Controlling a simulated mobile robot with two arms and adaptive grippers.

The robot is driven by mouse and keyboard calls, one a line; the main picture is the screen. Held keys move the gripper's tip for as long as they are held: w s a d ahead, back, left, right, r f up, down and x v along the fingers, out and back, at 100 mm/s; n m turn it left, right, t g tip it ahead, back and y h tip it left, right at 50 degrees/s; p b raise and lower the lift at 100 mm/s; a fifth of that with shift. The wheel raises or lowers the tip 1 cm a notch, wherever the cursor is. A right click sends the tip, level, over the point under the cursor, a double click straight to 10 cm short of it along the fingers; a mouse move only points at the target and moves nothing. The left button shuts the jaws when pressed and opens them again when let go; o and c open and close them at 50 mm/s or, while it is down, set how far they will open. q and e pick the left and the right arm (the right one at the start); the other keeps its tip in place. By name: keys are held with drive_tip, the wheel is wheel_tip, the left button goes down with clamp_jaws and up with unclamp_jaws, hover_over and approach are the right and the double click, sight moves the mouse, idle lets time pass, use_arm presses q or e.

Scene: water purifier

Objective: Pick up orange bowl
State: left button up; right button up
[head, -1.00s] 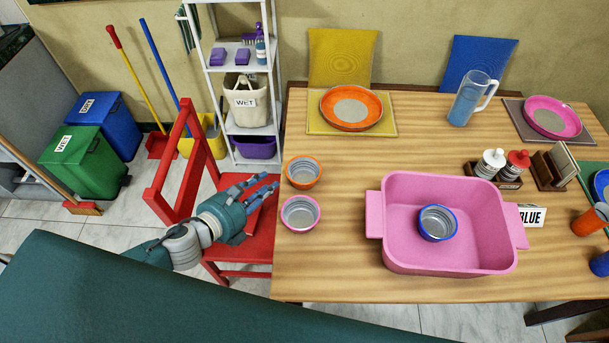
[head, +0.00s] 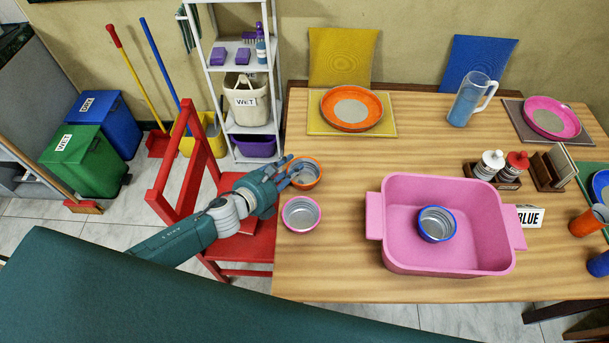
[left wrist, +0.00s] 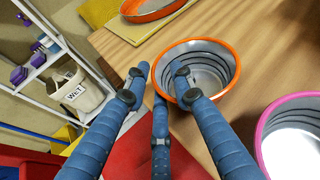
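The orange bowl (head: 308,173), orange-rimmed with a grey inside, stands upright near the left edge of the wooden table. It also shows in the left wrist view (left wrist: 213,58). My left gripper (head: 288,170) is at the bowl's left side with its fingers spread. In the left wrist view, one finger of the left gripper (left wrist: 162,82) reaches over the near rim into the bowl, and the others stay outside on the left. Whether any finger touches the bowl is unclear. My right gripper is not in view.
A pink-rimmed bowl (head: 301,214) stands just in front of the orange bowl. A pink tub (head: 480,225) holding a blue-rimmed bowl (head: 437,224) is to the right. A red chair (head: 250,255) is below the arm. An orange plate (head: 372,122) lies behind on a yellow mat.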

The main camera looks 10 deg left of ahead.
use_arm(q)
drive_tip(key=shift+s, duration=0.1)
clamp_jaws()
drive_tip(key=shift+r, duration=0.1)
